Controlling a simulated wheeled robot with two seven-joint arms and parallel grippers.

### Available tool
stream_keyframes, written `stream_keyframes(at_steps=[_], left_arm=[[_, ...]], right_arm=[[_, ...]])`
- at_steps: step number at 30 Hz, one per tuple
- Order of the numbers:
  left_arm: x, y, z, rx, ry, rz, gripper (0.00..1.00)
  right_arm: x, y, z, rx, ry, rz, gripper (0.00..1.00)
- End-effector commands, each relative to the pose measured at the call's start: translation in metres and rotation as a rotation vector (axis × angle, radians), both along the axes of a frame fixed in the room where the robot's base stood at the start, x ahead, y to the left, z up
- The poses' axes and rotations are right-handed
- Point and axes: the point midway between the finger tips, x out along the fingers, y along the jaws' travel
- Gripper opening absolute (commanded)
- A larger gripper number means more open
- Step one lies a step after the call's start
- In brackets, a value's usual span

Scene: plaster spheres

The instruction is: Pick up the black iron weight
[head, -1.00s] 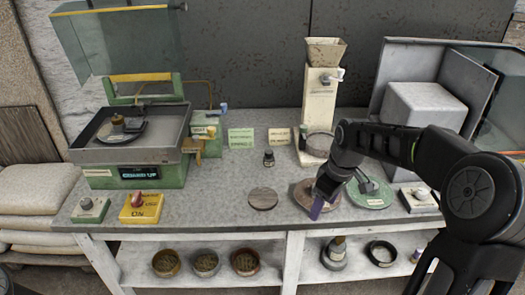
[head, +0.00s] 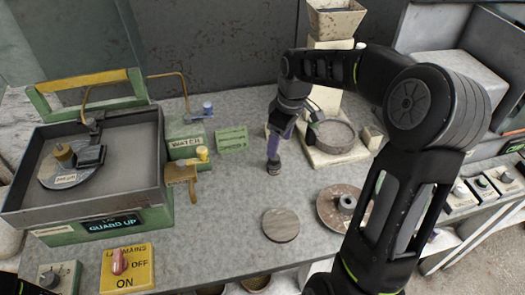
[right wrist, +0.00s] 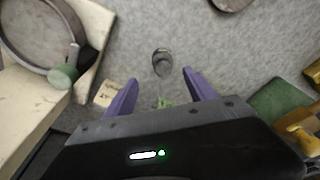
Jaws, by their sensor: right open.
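The black iron weight (head: 273,168) is a small dark piece with a narrower top, standing on the grey bench top. It also shows in the right wrist view (right wrist: 163,62), just beyond the fingertips and roughly centred between them. My right gripper (head: 274,148) points down over the weight, its purple fingers partly overlapping it in the head view. In the right wrist view the two purple fingers of the gripper (right wrist: 161,84) are spread apart with nothing between them. Whether a finger touches the weight is unclear. My left gripper is not in view.
A cream machine with a round pan (head: 334,138) stands close right of my gripper. The WATER box (head: 187,147) and a green card (head: 231,139) are to the left. A round disc (head: 281,224) and a brownish plate (head: 330,211) lie nearer. Bench around the weight is clear.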

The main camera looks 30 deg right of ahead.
Motion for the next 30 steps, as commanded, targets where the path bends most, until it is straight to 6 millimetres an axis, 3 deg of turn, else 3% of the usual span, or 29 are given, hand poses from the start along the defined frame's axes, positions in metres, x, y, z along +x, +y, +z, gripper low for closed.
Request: stream_keyframes(at_steps=[9, 18, 30], left_arm=[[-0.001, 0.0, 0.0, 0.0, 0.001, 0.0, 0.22], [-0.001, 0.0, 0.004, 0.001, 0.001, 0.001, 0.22], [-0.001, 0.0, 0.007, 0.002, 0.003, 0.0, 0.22]], right_arm=[[0.0, 0.0, -0.001, 0.0, 0.0, 0.0, 0.64], [0.003, 0.002, -0.025, 0.0, 0.001, 0.0, 0.64], [0.004, 0.004, -0.033, 0.001, 0.003, 0.0, 0.64]])
